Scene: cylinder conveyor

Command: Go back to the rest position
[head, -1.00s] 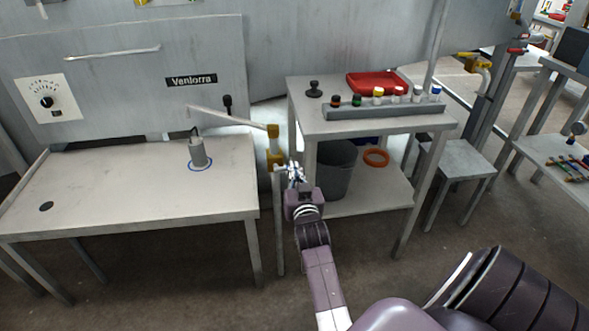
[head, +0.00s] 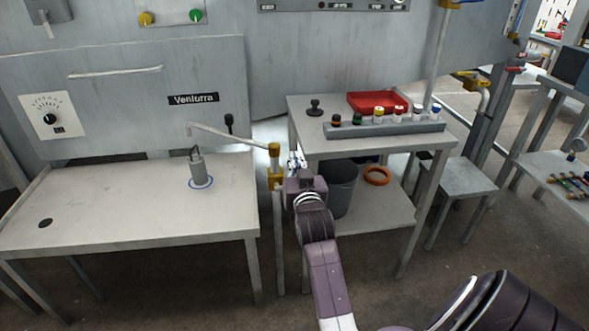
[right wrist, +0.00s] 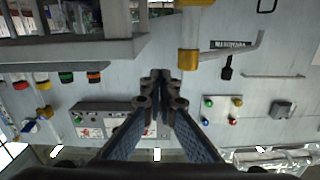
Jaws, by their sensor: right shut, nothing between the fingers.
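My right gripper (head: 297,162) is in the middle of the head view, in front of the gap between the two tables and just right of a yellow-capped post (head: 274,165). In the right wrist view its fingers (right wrist: 160,78) are together with nothing between them. The yellow post fitting (right wrist: 188,58) shows just beyond the fingertips there. A grey cylinder (head: 198,168) with a cable stands upright on a blue ring mark on the left table (head: 110,210), away from the gripper. My left gripper is not in view.
The right table (head: 300,125) carries a red tray (head: 378,101), a grey rack (head: 385,129) of several capped bottles and a black knob (head: 315,107). Its lower shelf holds a grey bin (head: 342,190) and an orange ring (head: 377,175). A lever (head: 228,136) extends left from the post.

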